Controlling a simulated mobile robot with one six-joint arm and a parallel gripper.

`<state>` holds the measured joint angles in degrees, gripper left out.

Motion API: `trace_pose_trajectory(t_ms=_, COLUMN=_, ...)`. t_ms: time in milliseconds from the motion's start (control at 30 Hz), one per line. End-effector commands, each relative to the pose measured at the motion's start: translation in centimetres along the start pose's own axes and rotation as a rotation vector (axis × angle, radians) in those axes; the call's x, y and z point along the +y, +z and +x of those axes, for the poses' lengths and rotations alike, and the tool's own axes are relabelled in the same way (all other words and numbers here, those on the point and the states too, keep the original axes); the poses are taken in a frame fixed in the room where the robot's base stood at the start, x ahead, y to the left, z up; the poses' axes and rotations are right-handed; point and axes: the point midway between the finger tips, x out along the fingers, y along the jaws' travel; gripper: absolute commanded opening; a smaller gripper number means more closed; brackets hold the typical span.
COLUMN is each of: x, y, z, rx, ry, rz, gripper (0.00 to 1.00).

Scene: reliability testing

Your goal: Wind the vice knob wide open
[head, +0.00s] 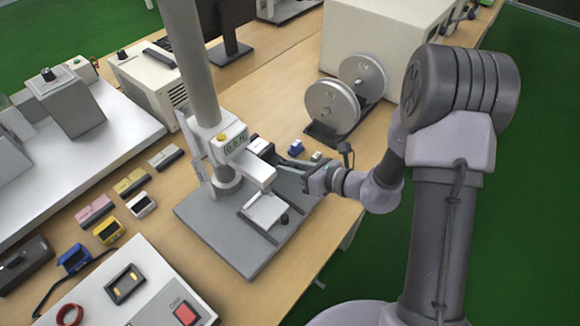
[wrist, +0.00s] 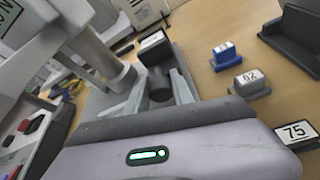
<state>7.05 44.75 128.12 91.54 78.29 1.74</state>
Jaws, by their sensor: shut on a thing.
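My gripper (head: 284,164) reaches in from the right, low over the grey base plate (head: 222,246) of a test stand. In the wrist view its two grey fingers (wrist: 160,78) stand on either side of a dark round knob (wrist: 160,89) and are shut on it. The knob faces my wrist. Just beyond it is the dark block of the vice (wrist: 155,51), with a white label on top. In the head view the block (head: 261,146) is partly hidden behind the stand's head, and the knob is hidden. The vice's jaw gap cannot be made out.
The stand's column (head: 190,60) and its head with a green display (head: 237,143) rise close left of my gripper. Small labelled blocks, blue (wrist: 224,55) and grey (wrist: 250,84), stand right of it. Two reels (head: 332,106) stand behind. Small gauges lie on the left.

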Motion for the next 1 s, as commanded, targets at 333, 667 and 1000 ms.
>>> trace_pose_trajectory(t_ms=333, x=0.15, y=-0.08, z=0.02, rx=-0.007, ry=-0.116, rz=-0.299, gripper=0.0)
trace_pose_trajectory(t_ms=667, x=0.17, y=-0.09, z=0.03, rx=-0.016, ry=-0.229, rz=-0.59, gripper=0.0)
trace_pose_trajectory(t_ms=1000, x=0.18, y=-0.12, z=0.05, rx=-0.024, ry=-0.331, rz=-0.853, gripper=0.0)
